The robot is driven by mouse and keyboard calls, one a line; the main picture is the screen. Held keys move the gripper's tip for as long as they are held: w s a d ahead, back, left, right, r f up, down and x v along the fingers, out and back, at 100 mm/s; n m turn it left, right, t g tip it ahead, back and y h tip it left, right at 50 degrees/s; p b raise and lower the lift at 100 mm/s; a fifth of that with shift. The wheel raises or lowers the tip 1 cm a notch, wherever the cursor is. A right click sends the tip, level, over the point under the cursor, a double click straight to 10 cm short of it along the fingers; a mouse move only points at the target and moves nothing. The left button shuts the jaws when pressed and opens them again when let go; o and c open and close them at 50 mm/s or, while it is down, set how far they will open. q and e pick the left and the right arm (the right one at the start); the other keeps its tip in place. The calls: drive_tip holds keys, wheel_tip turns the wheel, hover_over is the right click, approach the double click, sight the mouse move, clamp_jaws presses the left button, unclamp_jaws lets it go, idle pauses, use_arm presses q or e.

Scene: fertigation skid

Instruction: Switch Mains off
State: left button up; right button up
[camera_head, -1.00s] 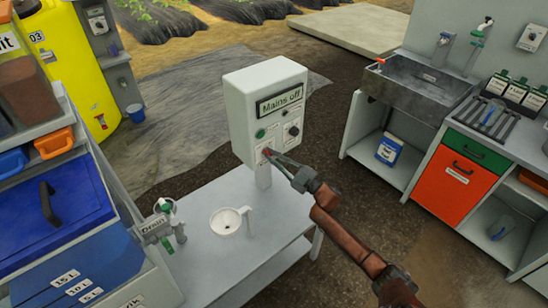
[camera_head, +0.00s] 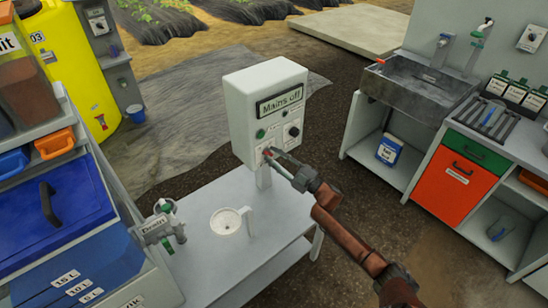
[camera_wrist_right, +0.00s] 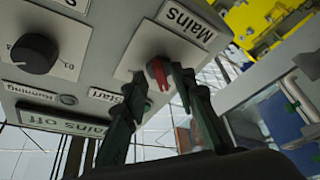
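The white control box (camera_head: 262,95) stands on a post at the back of the grey table, with a sign (camera_head: 280,101) reading "Mains off". In the head view, the fingers (camera_head: 272,155) partly cover the knob. My left gripper is not in view.
A black rotary knob (camera_wrist_right: 34,54) and a Start label (camera_wrist_right: 131,97) are close to my fingers. Blue and yellow containers stand at left, a sink (camera_head: 418,85) at right.

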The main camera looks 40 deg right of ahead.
drive_tip(key=shift+f, duration=0.1)
drive_tip(key=v, duration=1.2)
